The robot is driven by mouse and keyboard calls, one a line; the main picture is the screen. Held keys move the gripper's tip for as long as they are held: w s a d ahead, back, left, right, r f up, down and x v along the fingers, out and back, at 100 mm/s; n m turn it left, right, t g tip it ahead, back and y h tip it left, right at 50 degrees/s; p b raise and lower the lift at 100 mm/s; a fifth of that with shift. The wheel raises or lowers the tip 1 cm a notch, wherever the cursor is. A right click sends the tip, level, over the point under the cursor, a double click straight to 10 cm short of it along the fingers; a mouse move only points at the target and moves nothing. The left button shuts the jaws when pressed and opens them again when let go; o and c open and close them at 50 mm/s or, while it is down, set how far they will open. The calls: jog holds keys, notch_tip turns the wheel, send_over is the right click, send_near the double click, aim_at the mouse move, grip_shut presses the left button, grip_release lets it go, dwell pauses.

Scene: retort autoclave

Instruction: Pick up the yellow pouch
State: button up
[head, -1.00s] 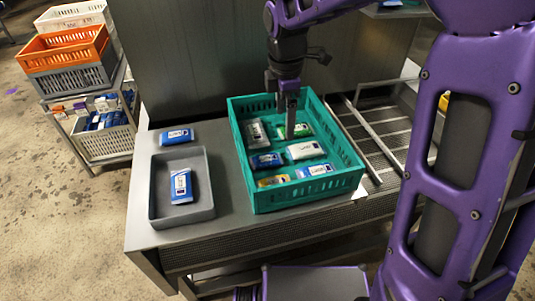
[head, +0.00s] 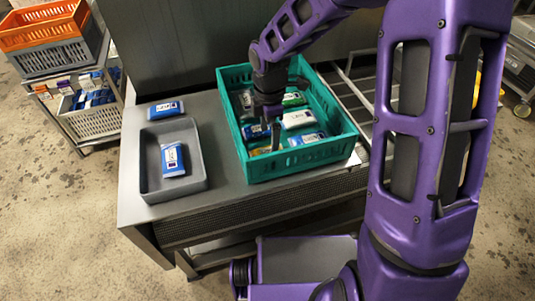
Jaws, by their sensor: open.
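The yellow pouch (head: 259,151) lies near the front left corner inside the teal crate (head: 300,160), partly hidden behind my gripper and the crate wall. My gripper (head: 272,138) points down into the crate, just above and behind the yellow pouch in the head view. Its jaws are open and hold nothing. The gap between the fingertips and the pouch is too small to judge.
In the crate lie a blue pouch (head: 250,132), a white pouch (head: 298,118), a green pouch (head: 293,99) and a blue-white pouch (head: 307,138), close by. A grey tray (head: 196,156) with a blue pouch (head: 173,160) stands left.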

jog(key=f, duration=0.5)
jog(key=shift+s+d+b, duration=0.15)
jog(key=shift+s+b, duration=0.15)
jog(key=shift+b, duration=0.1)
jog(key=shift+r, duration=0.1)
jog(key=c, duration=1.5)
